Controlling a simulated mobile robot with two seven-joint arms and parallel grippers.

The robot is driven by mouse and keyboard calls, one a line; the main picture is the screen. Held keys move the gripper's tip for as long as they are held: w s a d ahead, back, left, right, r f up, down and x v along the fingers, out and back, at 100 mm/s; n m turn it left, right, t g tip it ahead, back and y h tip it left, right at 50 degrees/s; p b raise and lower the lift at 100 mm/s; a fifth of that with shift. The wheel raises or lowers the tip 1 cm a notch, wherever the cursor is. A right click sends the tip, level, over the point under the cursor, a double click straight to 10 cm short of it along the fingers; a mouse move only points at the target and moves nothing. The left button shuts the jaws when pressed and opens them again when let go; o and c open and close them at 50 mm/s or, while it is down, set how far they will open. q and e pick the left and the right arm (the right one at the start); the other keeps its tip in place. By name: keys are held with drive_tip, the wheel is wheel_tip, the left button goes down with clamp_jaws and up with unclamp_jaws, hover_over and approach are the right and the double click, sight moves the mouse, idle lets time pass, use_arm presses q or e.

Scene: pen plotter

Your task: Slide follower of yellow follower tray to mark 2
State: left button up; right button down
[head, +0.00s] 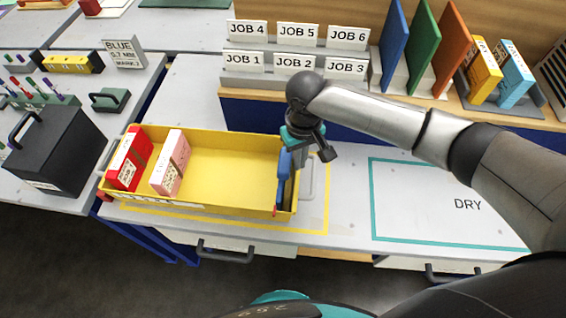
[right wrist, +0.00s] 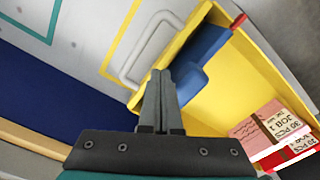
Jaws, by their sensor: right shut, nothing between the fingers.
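The yellow follower tray (head: 222,178) stands on the light bench inside a yellow outline. Its blue follower (head: 284,178) is an upright plate across the tray near the right end wall. A small red tip (head: 275,211) shows at the follower's front end. A white strip (head: 160,203) runs along the front wall; its marks are too small to read. My right gripper (head: 296,152) is shut and empty, pointing down at the follower's back end. In the right wrist view the fingertips (right wrist: 160,76) lie beside the blue follower (right wrist: 190,72); I cannot tell whether they touch.
A red box (head: 130,160) and a pink box (head: 170,163) stand in the tray's left part; the middle is empty. A rack with job labels (head: 293,62) stands behind. The DRY outline (head: 450,205) at right is clear. A black case (head: 55,150) stands left.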

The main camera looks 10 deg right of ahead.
sight(286, 160)
drive_tip(key=shift+w+a, duration=0.2)
drive_tip(key=shift+a, duration=0.5)
drive_tip(key=shift+w+a, duration=0.15)
drive_tip(key=shift+a, duration=0.6)
drive_tip(key=shift+w+a, duration=0.1)
drive_tip(key=shift+w+a+r+p, duration=0.1)
drive_tip(key=shift+w+a+p, duration=0.15)
drive_tip(key=shift+a, duration=0.7)
drive_tip(key=shift+w+a+p, duration=0.15)
drive_tip(key=shift+w+a, duration=0.15)
drive_tip(key=shift+a, duration=0.65)
drive_tip(key=shift+a, duration=0.15)
drive_tip(key=shift+w+a+b, duration=0.15)
drive_tip(key=shift+w+a, duration=0.1)
drive_tip(key=shift+a, duration=0.65)
drive_tip(key=shift+w+a+b, duration=0.15)
drive_tip(key=shift+w+a, duration=0.1)
drive_tip(key=shift+a, duration=0.6)
drive_tip(key=shift+a, duration=0.1)
